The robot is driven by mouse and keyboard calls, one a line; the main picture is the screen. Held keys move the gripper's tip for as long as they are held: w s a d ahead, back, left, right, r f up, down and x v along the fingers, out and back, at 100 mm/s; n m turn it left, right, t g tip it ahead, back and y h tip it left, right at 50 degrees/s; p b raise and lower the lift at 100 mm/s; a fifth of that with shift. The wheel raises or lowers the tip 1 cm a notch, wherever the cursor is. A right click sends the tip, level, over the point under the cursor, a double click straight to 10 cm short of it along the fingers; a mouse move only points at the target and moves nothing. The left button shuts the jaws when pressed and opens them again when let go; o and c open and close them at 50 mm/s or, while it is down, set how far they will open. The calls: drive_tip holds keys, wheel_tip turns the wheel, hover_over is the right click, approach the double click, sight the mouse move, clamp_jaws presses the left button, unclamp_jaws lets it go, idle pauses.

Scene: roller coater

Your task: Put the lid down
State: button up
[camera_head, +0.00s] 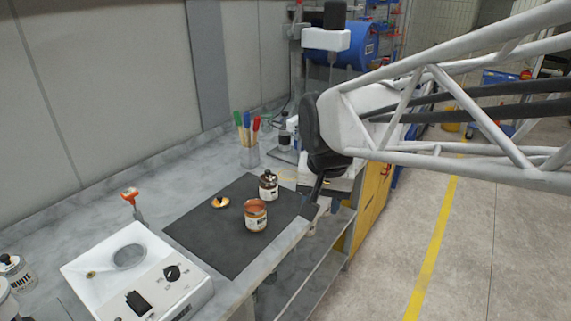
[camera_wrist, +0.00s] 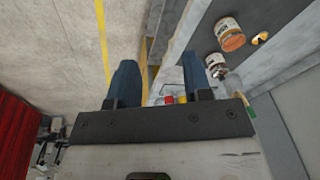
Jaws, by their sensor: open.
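A small orange-gold lid (camera_head: 220,202) with a dark knob lies on the black mat (camera_head: 203,237) in the head view. It also shows near the top right of the wrist view (camera_wrist: 260,38). An open jar with orange contents (camera_head: 256,217) stands to its right, apart from it; the wrist view shows this jar too (camera_wrist: 230,36). A second jar (camera_head: 268,187) stands behind the open one. My gripper (camera_wrist: 160,72) is open with nothing between its fingers. It is beyond the bench's front edge, to the right of the jars in the head view and apart from the lid.
A white device with a round well (camera_head: 85,272) stands at the front left. A clear holder (camera_head: 249,156) with coloured-handled tools stands behind the mat. White-labelled bottles (camera_head: 15,270) are at the left edge. The mat's front left part is clear.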

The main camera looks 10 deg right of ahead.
drive_tip(key=s+d+f+n, duration=0.3)
drive_tip(key=s, duration=0.8)
drive_tip(key=shift+s+f+n+t, duration=0.15)
drive_tip(key=shift+s+n+t, duration=0.15)
drive_tip(key=shift+s+n, duration=0.1)
